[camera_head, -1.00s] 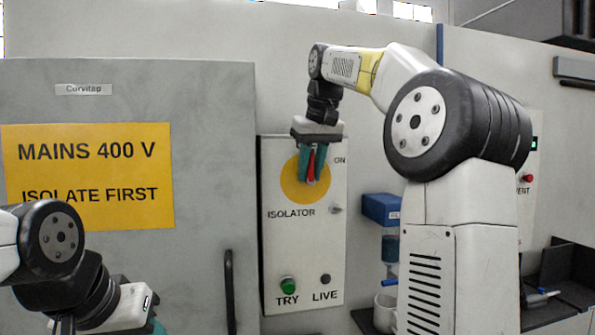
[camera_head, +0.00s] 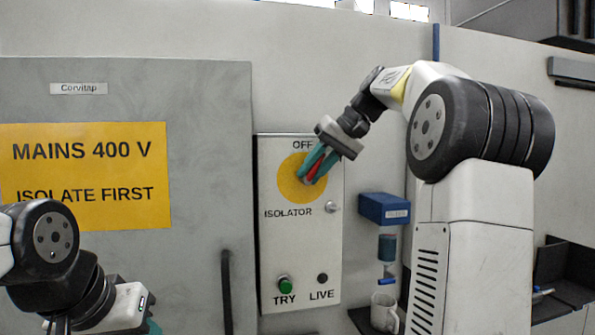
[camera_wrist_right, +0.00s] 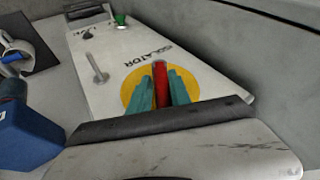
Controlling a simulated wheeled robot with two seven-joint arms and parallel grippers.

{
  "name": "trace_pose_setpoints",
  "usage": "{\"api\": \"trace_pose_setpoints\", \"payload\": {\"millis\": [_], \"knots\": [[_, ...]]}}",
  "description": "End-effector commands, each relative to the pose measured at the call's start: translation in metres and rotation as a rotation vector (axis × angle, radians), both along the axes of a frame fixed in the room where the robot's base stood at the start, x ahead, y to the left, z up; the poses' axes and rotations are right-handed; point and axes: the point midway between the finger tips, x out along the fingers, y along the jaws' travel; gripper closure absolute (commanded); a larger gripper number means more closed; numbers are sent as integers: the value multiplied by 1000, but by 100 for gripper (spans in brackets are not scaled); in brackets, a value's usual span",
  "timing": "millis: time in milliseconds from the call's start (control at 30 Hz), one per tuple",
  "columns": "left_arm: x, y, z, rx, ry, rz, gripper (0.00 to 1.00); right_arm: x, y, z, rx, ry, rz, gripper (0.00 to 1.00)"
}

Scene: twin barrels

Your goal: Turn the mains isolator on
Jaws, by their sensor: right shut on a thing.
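The isolator panel (camera_head: 299,245) is a white plate with a yellow disc (camera_head: 288,182) and a red handle (camera_head: 316,170). The handle tilts to the upper right; OFF shows at the top and the ON mark is hidden behind my right gripper. My right gripper (camera_head: 316,166) has its teal fingers on both sides of the handle. In the right wrist view the red handle (camera_wrist_right: 160,84) stands between the fingers over the yellow disc (camera_wrist_right: 130,92). The LIVE lamp (camera_head: 322,278) is dark. My left gripper (camera_head: 154,327) is mostly cut off at the bottom left.
A green TRY button (camera_head: 285,284) and a small grey knob (camera_head: 333,207) are on the panel. A grey cabinet door (camera_head: 210,270) with a yellow warning sign (camera_head: 85,176) is left of it. A blue box (camera_head: 384,208) and a white mug (camera_head: 384,311) are to the right.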

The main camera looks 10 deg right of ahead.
Motion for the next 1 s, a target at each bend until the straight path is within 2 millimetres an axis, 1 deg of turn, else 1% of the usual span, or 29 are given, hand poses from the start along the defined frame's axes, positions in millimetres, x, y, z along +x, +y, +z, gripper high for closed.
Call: {"api": "trace_pose_setpoints", "payload": {"millis": [33,600,800,1000], "knots": [[0,0,0,0,0,0,64,-2,4,-1,54,8,14,100],[0,0,0,0,0,0,64,-2,-5,-9,596,23,14,100],[0,0,0,0,0,0,64,-2,-7,-12,771,26,14,100],[0,0,0,0,0,0,64,-2,-8,-15,909,28,15,100]]}}
